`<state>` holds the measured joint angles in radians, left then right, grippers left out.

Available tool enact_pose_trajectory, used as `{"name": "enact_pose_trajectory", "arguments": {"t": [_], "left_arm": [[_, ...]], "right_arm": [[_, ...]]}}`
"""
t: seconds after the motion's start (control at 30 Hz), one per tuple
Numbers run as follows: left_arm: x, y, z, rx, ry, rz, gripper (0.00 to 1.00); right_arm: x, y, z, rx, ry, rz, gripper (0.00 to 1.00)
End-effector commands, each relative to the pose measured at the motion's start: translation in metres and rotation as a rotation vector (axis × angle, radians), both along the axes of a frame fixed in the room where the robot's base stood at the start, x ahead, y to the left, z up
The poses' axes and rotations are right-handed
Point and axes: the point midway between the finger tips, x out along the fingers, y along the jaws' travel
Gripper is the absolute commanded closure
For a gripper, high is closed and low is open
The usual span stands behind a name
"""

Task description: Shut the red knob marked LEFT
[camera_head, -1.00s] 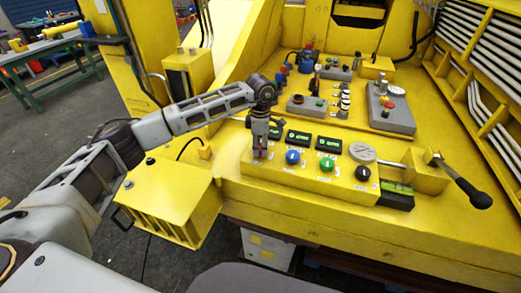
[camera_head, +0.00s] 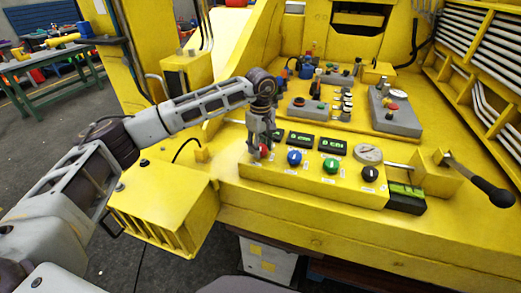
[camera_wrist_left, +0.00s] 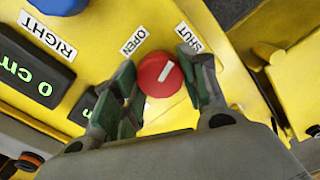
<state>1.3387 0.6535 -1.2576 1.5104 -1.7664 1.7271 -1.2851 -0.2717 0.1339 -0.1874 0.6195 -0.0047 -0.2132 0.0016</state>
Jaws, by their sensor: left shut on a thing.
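The red knob (camera_wrist_left: 160,75) is round with a white pointer line. In the left wrist view it sits between the two fingers of my left gripper (camera_wrist_left: 162,88). Its line points up and to the right, between the OPEN label (camera_wrist_left: 133,40) and the SHUT label (camera_wrist_left: 189,38), closer to SHUT. In the head view my left gripper (camera_head: 262,143) is over the left end of the yellow control box (camera_head: 318,183), and a bit of red knob (camera_head: 262,151) shows beneath it. The gripper is shut on the knob. I cannot see a LEFT label.
A blue knob (camera_head: 294,158), a green knob (camera_head: 331,166) and a black knob (camera_head: 370,173) line up to the right on the box. Green-lit displays (camera_head: 299,140) stand behind them. A black-handled lever (camera_head: 490,190) sticks out at far right.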

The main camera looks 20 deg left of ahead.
Motion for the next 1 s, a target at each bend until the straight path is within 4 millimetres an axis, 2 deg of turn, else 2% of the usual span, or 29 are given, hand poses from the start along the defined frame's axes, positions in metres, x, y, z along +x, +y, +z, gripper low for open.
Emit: {"name": "enact_pose_trajectory", "arguments": {"t": [0.4, 0.73, 1.0], "left_arm": [[0.001, 0.000, 0.001, 0.000, -0.004, -0.246, 0.81], [0.001, 0.000, 0.001, -0.001, -0.003, -0.307, 0.81], [0.001, 0.000, 0.002, 0.000, -0.004, -0.308, 0.81]], "right_arm": [[-0.003, -0.009, -0.014, -0.009, 0.003, 0.001, 1.00], [-0.003, -0.025, -0.015, -0.027, 0.003, 0.003, 1.00], [-0.003, -0.023, -0.015, -0.025, 0.002, 0.003, 1.00]]}}
